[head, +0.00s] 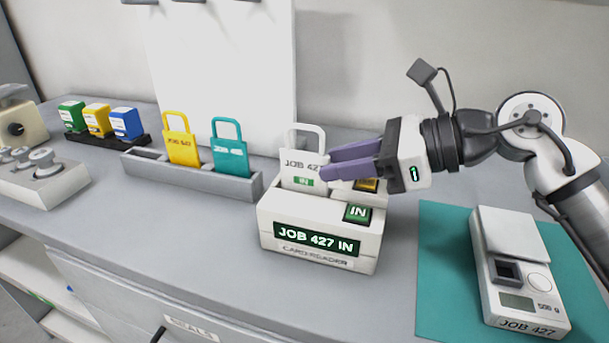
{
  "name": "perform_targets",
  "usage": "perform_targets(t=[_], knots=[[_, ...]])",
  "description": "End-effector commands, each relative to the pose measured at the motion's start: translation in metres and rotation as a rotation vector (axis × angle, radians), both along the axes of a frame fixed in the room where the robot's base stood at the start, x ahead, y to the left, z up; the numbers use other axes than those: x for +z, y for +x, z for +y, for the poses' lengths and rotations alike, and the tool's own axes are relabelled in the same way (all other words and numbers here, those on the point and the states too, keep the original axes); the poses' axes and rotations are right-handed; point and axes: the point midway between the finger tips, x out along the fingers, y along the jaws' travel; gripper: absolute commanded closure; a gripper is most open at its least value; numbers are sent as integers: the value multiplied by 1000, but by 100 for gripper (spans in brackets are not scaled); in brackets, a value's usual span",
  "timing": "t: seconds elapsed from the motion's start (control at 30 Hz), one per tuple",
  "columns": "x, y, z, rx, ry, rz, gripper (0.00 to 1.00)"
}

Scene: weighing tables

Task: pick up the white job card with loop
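The white job card with loop (296,172) stands upright in the top of the white card reader (270,215). It reads "JOB 427" with a green "IN" mark, and its loop handle rises above it. My gripper (325,164) reaches in from the right, with its purple fingers pointing left. The fingertips are at the card's right edge and cover part of its lettering. I cannot tell whether they touch the card, or whether the fingers are apart or closed on it. The reader's display shows "JOB 427 IN".
A grey rack (225,186) left of the reader holds a yellow card (181,146) and a teal card (230,158). A scale (515,265) stands on a teal mat (445,285) at the right. Colored boxes (97,120) stand at the back left. The counter front is clear.

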Motion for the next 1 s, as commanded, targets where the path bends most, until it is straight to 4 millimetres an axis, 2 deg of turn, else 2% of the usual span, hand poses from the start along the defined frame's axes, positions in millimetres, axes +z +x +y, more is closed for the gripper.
perform_targets(t=[0.4,0.67,0.73,0.93,1.0], knots=[[-20,15,43,1,-2,1,67],[-23,17,46,-1,1,-1,67],[-22,17,46,-1,1,-1,72],[-22,16,46,-1,1,-1,99],[-22,16,46,-1,1,-1,100]])
